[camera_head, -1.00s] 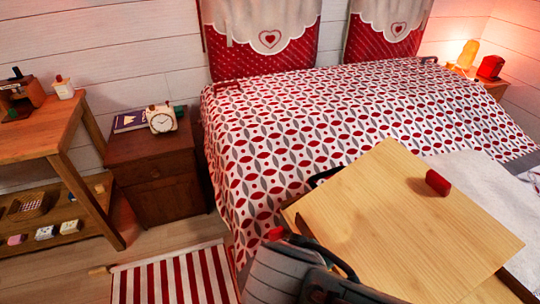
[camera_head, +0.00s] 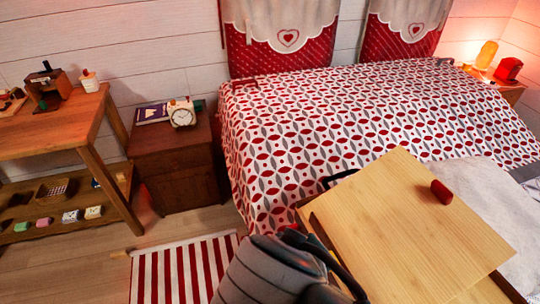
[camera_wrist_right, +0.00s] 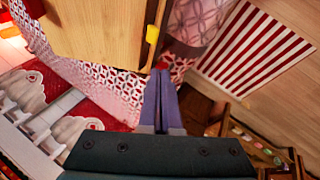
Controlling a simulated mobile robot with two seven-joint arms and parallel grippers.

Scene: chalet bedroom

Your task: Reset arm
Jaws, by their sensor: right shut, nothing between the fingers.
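My right gripper (camera_wrist_right: 161,75) shows in the right wrist view, with its two long fingers together and nothing held between them. Its tips point toward the patterned bedspread and a wooden panel. In the head view, a dark grey arm part of mine (camera_head: 268,272) is at the bottom centre, beside the lower left edge of a pale wooden board (camera_head: 400,240). No fingertips can be made out there. My left gripper cannot be seen in either view.
A wooden shelf table (camera_head: 70,130) stands left. A striped rug (camera_head: 180,272) covers the floor.

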